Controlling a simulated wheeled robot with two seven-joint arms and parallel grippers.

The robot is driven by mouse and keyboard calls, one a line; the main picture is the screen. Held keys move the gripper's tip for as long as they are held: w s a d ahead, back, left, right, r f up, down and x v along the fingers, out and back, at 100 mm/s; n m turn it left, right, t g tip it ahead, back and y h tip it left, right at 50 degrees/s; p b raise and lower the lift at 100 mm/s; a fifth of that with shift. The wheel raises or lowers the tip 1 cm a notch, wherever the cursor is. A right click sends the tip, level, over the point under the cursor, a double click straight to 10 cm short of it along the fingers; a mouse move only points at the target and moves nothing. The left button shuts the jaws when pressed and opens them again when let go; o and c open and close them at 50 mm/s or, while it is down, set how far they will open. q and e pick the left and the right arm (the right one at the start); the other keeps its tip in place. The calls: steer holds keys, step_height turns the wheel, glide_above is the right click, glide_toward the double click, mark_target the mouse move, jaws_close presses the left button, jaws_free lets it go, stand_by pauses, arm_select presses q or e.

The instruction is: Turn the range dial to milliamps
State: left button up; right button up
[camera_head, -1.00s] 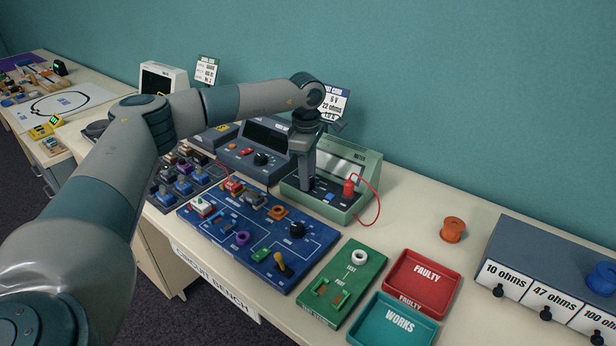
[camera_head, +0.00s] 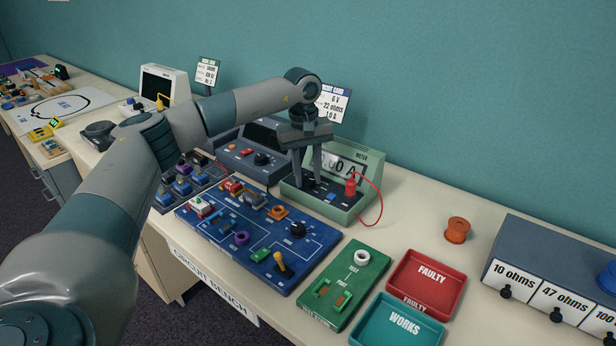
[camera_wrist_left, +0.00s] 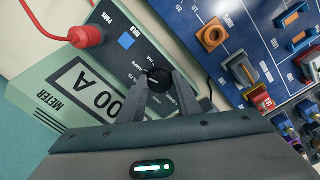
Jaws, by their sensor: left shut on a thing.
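The green meter (camera_head: 348,209) stands at the back of the bench. Its screen (camera_head: 347,164) shows large digits ending in "00 A", partly behind my gripper. The black range dial (camera_wrist_left: 157,76) is on the meter's dark panel in the wrist view, with a pale pointer mark. My left gripper (camera_head: 307,184) points down at the panel. In the wrist view the fingers of the left gripper (camera_wrist_left: 161,84) are on both sides of the dial, shut on it. My right gripper is not in view.
A red plug (camera_head: 351,187) with a red lead stands in the meter, right of the dial; a blue button (camera_wrist_left: 126,41) is beside it. The blue circuit board (camera_head: 225,262) is in front, the green test board (camera_head: 371,270) front right. An orange spool (camera_head: 457,230) stands on clear bench.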

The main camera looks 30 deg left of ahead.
arm_select(q)
steer(key=shift+m, duration=1.4)
steer(key=m, duration=0.2)
steer(key=shift+m+b, duration=0.3)
steer(key=shift+b, duration=0.1)
steer(key=shift+a+m, duration=0.1)
steer(key=shift+m, duration=0.8)
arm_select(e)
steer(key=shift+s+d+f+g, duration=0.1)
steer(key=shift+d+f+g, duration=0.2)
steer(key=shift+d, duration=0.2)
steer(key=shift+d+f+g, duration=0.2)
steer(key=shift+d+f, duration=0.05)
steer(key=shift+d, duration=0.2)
arm_select(q)
steer(key=shift+m, duration=0.4)
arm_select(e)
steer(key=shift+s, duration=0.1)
arm_select(q)
steer(key=o, duration=1.1)
steer(key=shift+c, duration=0.2)
steer(key=shift+r, duration=0.15)
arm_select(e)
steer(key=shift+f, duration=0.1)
